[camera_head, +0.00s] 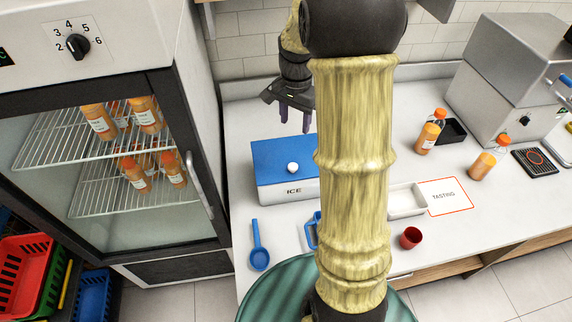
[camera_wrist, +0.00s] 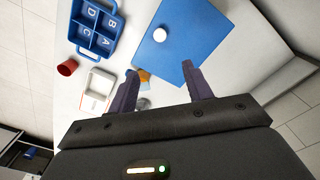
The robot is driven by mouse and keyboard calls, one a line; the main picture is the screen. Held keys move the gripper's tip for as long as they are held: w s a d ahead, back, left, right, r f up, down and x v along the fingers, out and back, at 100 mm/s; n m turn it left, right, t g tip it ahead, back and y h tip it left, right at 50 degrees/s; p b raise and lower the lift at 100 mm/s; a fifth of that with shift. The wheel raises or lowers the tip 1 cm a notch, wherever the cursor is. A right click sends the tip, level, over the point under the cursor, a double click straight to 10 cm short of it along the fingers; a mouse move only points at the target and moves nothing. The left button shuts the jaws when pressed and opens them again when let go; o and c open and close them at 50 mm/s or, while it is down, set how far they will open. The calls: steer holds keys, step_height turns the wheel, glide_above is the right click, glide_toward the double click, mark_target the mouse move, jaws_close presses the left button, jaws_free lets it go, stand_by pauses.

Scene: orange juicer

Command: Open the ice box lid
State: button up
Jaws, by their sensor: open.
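The ice box (camera_head: 290,194) is a white box marked ICE with a blue lid (camera_head: 280,158) lying closed on it. A white round knob (camera_head: 292,167) stands on the lid. The blue lid (camera_wrist: 184,42) and its knob (camera_wrist: 159,34) also show in the wrist view. My gripper (camera_head: 296,123) is open and empty, above and behind the box in the head view, apart from the lid. In the wrist view my gripper's (camera_wrist: 159,68) two fingers are spread, with the knob beyond them. The right side of the box is hidden behind my arm in the head view.
A blue scoop (camera_head: 258,246) lies in front of the box. A glass-door fridge (camera_head: 150,205) with bottles stands at left. A red cup (camera_head: 411,238), a white tray (camera_head: 406,200) and juice bottles (camera_head: 428,135) are right of my arm. A blue compartment tray (camera_wrist: 97,30) shows in the wrist view.

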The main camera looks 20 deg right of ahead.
mark_target(293, 166)
steer(key=shift+s+a, duration=0.1)
step_height(293, 166, down, 17)
steer(key=p, duration=0.2)
steer(key=shift+f+p, duration=0.15)
steer(key=shift+p, duration=0.25)
stand_by(0.3)
